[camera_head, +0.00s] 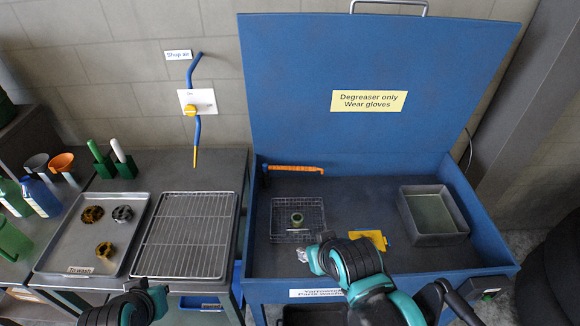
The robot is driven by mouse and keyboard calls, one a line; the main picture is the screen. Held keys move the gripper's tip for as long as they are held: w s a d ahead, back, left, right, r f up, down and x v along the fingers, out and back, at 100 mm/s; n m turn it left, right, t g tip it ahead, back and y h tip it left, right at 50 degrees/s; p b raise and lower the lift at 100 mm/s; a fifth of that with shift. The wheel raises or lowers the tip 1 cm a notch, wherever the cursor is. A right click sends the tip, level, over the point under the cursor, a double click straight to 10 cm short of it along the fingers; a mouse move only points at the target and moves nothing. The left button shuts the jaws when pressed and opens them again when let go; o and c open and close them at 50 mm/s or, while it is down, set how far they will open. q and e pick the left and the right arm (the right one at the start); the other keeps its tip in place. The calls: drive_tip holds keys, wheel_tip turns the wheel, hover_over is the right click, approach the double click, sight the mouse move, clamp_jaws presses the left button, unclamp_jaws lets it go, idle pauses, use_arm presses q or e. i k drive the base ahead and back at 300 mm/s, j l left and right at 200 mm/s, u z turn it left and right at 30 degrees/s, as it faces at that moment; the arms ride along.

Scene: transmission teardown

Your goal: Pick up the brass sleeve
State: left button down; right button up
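A small greenish-yellow ring (297,219) sits in the wire basket (283,234) inside the blue washer; I cannot tell whether it is the brass sleeve. Two brownish-gold toothed parts, one at the back (92,214) and one at the front (105,249), lie on the "To wash" tray (68,238) beside a grey part (122,213). My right gripper (303,255) is over the washer, just in front of the basket; its fingers are small and partly hidden by the arm. My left gripper (143,285) is low at the bottom left, near the drying rack; its fingers are unclear.
An empty wire rack (187,235) lies right of the tray. The washer (383,270) has its lid (375,85) up. Inside are an orange-handled brush (293,169), a yellow piece (368,238) and a grey bin (433,214). An air hose (197,130) hangs on the wall.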

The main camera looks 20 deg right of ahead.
sight(296, 216)
drive_tip(key=i+j+z, duration=0.1)
drive_tip(key=z, duration=0.35)
drive_tip(key=j+z, duration=0.25)
drive_tip(key=z, duration=0.2)
